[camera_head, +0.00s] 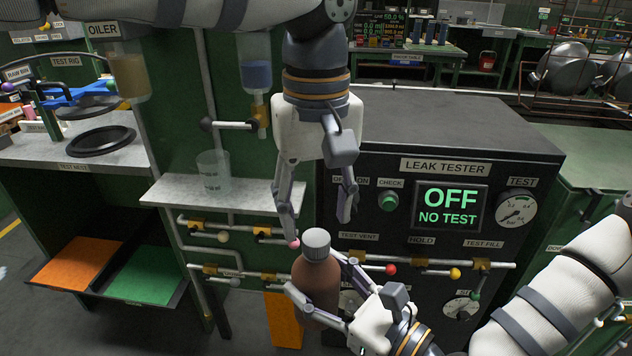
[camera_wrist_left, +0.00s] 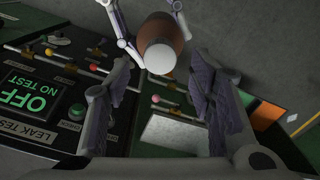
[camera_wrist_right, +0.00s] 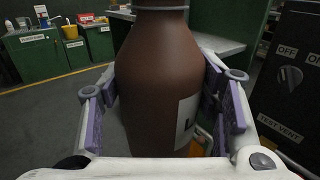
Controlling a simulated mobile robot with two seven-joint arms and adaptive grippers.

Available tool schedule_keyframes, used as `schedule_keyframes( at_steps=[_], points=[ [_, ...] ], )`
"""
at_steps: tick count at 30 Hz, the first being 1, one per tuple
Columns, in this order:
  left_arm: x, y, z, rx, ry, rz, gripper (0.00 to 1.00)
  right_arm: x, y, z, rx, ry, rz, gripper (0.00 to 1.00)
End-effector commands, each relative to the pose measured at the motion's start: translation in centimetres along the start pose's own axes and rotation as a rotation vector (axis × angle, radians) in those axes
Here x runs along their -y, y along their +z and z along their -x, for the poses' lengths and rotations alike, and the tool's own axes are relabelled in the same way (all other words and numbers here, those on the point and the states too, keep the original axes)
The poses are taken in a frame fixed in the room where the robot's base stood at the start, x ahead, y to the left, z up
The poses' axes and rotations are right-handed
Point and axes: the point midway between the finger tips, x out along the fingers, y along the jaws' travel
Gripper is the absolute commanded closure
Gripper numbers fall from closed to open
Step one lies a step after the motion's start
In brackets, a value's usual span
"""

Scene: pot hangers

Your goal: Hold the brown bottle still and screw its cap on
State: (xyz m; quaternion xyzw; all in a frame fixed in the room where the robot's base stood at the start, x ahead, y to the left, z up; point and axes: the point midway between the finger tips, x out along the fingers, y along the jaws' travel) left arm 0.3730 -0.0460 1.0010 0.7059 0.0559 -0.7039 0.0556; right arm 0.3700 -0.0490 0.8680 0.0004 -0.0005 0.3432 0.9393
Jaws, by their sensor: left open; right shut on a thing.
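The brown bottle (camera_head: 317,285) stands upright in my right gripper (camera_head: 316,278), with one finger on each side of its body. In the right wrist view, the bottle (camera_wrist_right: 155,75) fills the space between the finger pads, and a white label faces right. A grey ribbed cap (camera_head: 316,244) sits on the bottle's mouth. How far it is threaded cannot be told. In the left wrist view, the pale round top of the cap (camera_wrist_left: 160,58) faces the camera. My left gripper (camera_head: 318,229) points down above the bottle, open and empty, its fingers apart on either side of the cap.
The leak tester (camera_head: 440,140) stands close behind and right, its screen reading OFF, NO TEST. Pipes with coloured valve knobs (camera_head: 391,269) run behind the bottle. A shelf (camera_head: 240,194) with a clear beaker (camera_head: 213,170) is to the left. An orange tray (camera_head: 75,262) and green tray lie lower left.

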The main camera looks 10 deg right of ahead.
Motion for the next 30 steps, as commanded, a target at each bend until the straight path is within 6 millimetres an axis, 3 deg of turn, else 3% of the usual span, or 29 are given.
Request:
schedule_keyframes(
  at_steps=[7, 18, 20, 25, 30],
  points=[
    [0.0, 0.0, -3.5, 0.001, 0.000, 0.000, 0.51, 0.0, 0.1, 0.0, 0.002, 0.000, 0.000, 1.00],
    [0.0, 0.0, -4.1, -0.001, 0.002, 0.000, 0.51, 0.0, 0.1, 0.0, 0.002, 0.000, 0.001, 1.00],
    [0.0, 0.0, -4.1, -0.001, 0.001, 0.000, 0.60, 0.0, 0.1, 0.0, 0.002, 0.000, 0.001, 1.00],
    [0.0, 0.0, -4.1, -0.001, 0.001, 0.000, 0.98, 0.0, 0.1, 0.0, 0.002, 0.000, 0.000, 1.00],
    [0.0, 0.0, -4.1, -0.001, 0.001, -0.007, 1.00, 0.0, 0.1, 0.0, 0.002, 0.000, 0.000, 1.00]
  ],
)
